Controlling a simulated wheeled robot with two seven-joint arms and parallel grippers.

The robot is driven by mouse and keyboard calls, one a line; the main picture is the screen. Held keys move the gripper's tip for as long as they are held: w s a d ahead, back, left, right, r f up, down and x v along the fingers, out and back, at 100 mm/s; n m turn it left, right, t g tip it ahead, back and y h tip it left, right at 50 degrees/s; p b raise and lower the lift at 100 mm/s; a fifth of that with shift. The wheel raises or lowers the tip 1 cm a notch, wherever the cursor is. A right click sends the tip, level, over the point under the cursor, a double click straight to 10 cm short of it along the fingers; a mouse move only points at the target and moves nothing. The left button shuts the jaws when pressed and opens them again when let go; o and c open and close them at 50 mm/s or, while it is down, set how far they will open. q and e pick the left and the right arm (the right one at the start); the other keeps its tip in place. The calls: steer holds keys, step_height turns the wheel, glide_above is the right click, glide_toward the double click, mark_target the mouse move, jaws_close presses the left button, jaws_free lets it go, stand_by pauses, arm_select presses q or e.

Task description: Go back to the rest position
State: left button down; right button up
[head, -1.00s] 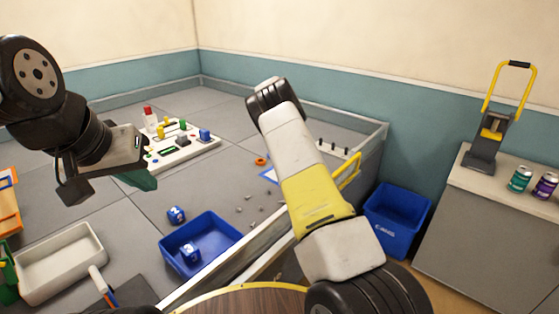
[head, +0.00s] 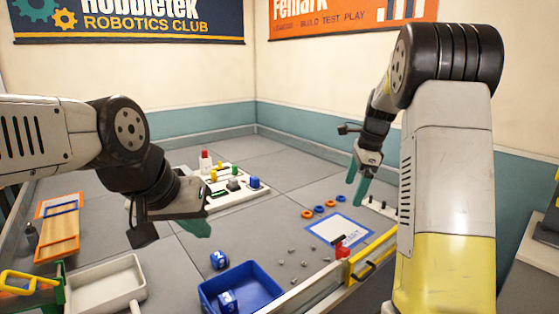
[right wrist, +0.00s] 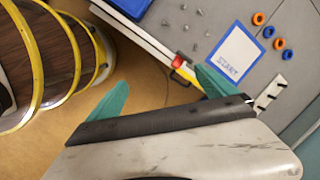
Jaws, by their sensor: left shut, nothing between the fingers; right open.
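My left gripper (head: 197,228) is at the left of the head view, above the grey arena floor and in front of the white board with coloured pieces. Its green fingers are together with nothing between them. My right gripper (head: 357,190) hangs over the right side of the arena, its green fingers apart and empty. In the right wrist view its fingers (right wrist: 160,92) are spread wide, one over the brown room floor and one near the arena's edge by the start mat.
A blue tray (head: 270,283) with a blue cube, a white tray (head: 78,287) and a blue-edged START mat (head: 336,229) lie in the arena. Orange and blue rings (head: 319,210) lie behind the mat. The arena wall (head: 300,291) runs along the front. Round shelves (right wrist: 52,60) stand at left in the wrist view.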

steer(key=s+a+r+n+t, duration=0.1)
steer(key=s+a+r+n, duration=0.1)
steer(key=s+n, duration=0.4)
steer(key=s+a+r+n+t, duration=0.2)
steer(key=s+n, duration=0.4)
steer(key=s, duration=0.7)
steer(key=s+a+r+n+t, duration=0.1)
steer(key=s+a+r+n, duration=0.1)
steer(key=s+n, duration=0.5)
steer(key=s+a, duration=0.1)
steer(key=s, duration=0.2)
steer(key=shift+a+r+t, duration=0.15)
steer(key=shift+a+t, duration=0.25)
steer(key=shift+a, duration=0.1)
